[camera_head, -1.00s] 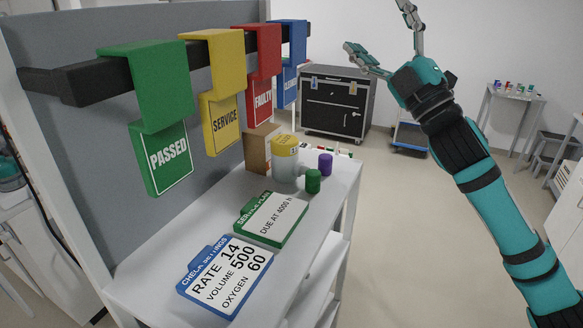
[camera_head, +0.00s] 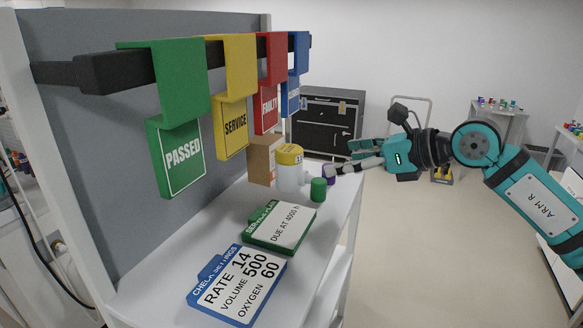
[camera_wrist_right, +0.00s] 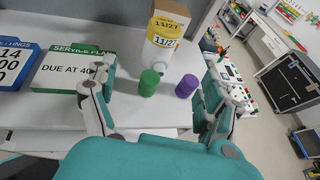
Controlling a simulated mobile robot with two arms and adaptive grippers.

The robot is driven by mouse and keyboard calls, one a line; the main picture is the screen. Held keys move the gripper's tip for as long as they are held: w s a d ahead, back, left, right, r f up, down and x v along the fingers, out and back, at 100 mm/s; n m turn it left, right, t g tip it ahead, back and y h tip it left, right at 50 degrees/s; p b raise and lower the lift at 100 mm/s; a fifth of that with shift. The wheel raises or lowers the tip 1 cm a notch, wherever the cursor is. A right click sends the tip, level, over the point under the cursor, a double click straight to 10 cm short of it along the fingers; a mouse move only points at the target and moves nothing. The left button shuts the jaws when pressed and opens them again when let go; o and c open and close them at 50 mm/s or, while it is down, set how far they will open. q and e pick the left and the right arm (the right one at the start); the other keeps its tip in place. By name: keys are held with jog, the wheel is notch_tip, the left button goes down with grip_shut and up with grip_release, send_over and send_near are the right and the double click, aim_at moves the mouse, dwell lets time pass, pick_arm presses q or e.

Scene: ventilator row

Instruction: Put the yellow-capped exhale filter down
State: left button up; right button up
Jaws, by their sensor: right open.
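The yellow-capped exhale filter (camera_head: 289,170) stands upright on the white shelf top (camera_head: 225,220), its pale body under a yellow lid. In the right wrist view the filter (camera_wrist_right: 159,47) is at top centre, with a date label on its yellow lid. My right gripper (camera_head: 345,158) is open, at the shelf's right edge, with its fingers pointing left toward the filter. In the wrist view its fingers (camera_wrist_right: 157,70) are spread wide and nothing is held between them. My left gripper is not in view.
A green cap (camera_head: 318,190) and a purple cap (camera_head: 328,174) stand right of the filter, close to my fingers. A cardboard box (camera_head: 263,160) is behind it. A green service card (camera_head: 280,226) and a blue settings card (camera_head: 238,286) lie nearer. Tags hang above, including PASSED (camera_head: 180,160).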

aim_at(301, 165)
jog(key=p+x, duration=0.2)
jog(key=x, duration=0.6)
jog(key=shift+w+a, duration=0.2)
jog(key=shift+a, duration=0.05)
jog(key=p+x, duration=0.2)
jog(key=x, duration=0.3)
jog(key=shift+a, duration=0.15)
jog(key=shift+w+a+f, duration=0.25)
jog(key=shift+a, duration=0.05)
jog(key=shift+d, duration=0.15)
jog(key=shift+c, duration=0.3)
jog(key=shift+c, duration=1)
jog(key=shift+r, duration=0.1)
jog(key=c, duration=1.2)
jog(key=shift+o, duration=0.2)
